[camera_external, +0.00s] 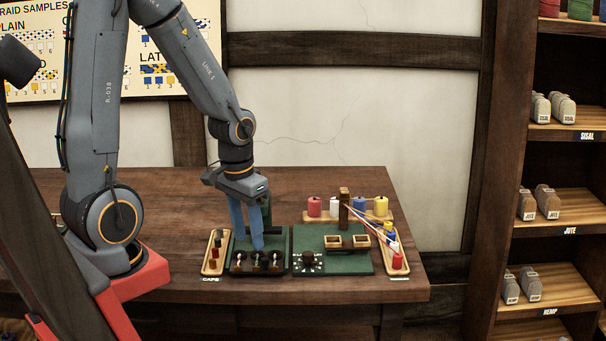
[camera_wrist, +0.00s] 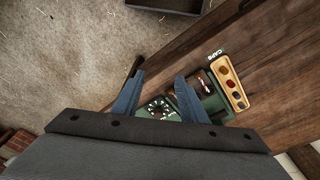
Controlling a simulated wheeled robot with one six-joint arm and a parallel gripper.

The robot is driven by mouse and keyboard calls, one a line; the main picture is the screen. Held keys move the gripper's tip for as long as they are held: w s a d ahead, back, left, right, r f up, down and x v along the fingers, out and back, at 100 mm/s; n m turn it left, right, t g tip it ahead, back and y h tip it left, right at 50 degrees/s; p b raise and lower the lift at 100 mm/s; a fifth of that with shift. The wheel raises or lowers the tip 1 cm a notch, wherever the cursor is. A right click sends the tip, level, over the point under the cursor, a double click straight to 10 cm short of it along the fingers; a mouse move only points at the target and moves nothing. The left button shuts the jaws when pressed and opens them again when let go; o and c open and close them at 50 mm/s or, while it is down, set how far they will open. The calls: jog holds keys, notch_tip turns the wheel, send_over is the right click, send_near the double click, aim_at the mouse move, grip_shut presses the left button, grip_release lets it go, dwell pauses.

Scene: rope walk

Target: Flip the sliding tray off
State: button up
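I cannot read which one belongs to the sliding tray. My gripper (camera_external: 249,241) points down over the left panel, just behind the toggles. In the wrist view its blue fingers (camera_wrist: 161,76) are apart with nothing between them. The fingers hide part of the panel; contact cannot be told.
A tray of caps (camera_external: 214,252) lies at left, a tray of coloured pieces (camera_external: 398,261) at right. Several spools (camera_external: 347,206) stand behind. The bench (camera_external: 150,211) is clear left of the caps.

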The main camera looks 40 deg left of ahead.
jog(key=shift+w+m, duration=0.2)
jog(key=shift+m, duration=1)
jog(key=c, duration=0.7)
jog(key=shift+w+f+m+y+p, duration=0.15)
jog(key=shift+m+y+p, duration=0.2)
jog(key=shift+m, duration=0.85)
grip_shut()
jog(key=w+m+p, duration=0.1)
jog(key=m, duration=0.5)
jog(key=w+f+m+y, duration=0.1)
jog(key=w+m, duration=0.1)
jog(key=m, duration=0.5)
jog(key=w+d+f+m+p, duration=0.1)
jog(key=m, duration=0.6)
jog(key=shift+w+y+p, duration=0.2)
jog(key=shift+y+p, duration=0.05)
jog(key=shift+p, duration=0.1)
